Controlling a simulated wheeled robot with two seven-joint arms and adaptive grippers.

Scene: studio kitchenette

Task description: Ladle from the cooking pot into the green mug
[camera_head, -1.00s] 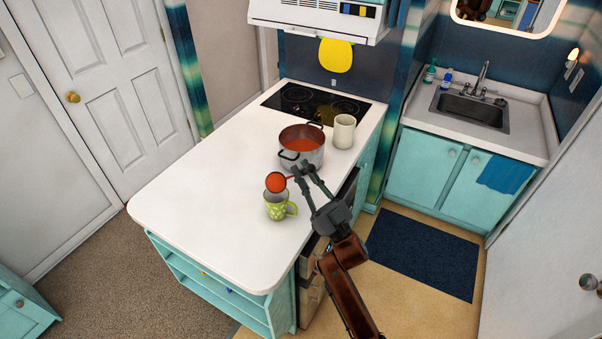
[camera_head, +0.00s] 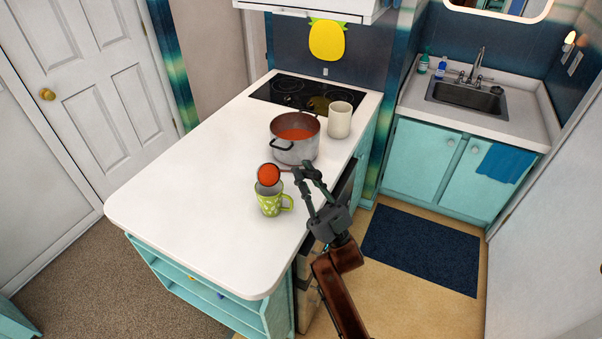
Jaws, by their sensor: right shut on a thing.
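The cooking pot (camera_head: 294,152) stands on the white counter with red-orange liquid inside. The green mug (camera_head: 270,204) stands upright in front of it, its handle to the right. The ladle (camera_head: 268,174) has its bowl, which looks red-orange, over the back of the mug's rim; I cannot tell if they touch. My right gripper (camera_head: 306,176) is shut on the ladle's handle, right of the bowl and in front of the pot. My left gripper is out of view.
The white counter (camera_head: 190,185) is clear to the left. A sink (camera_head: 466,98) is on a separate counter at the right.

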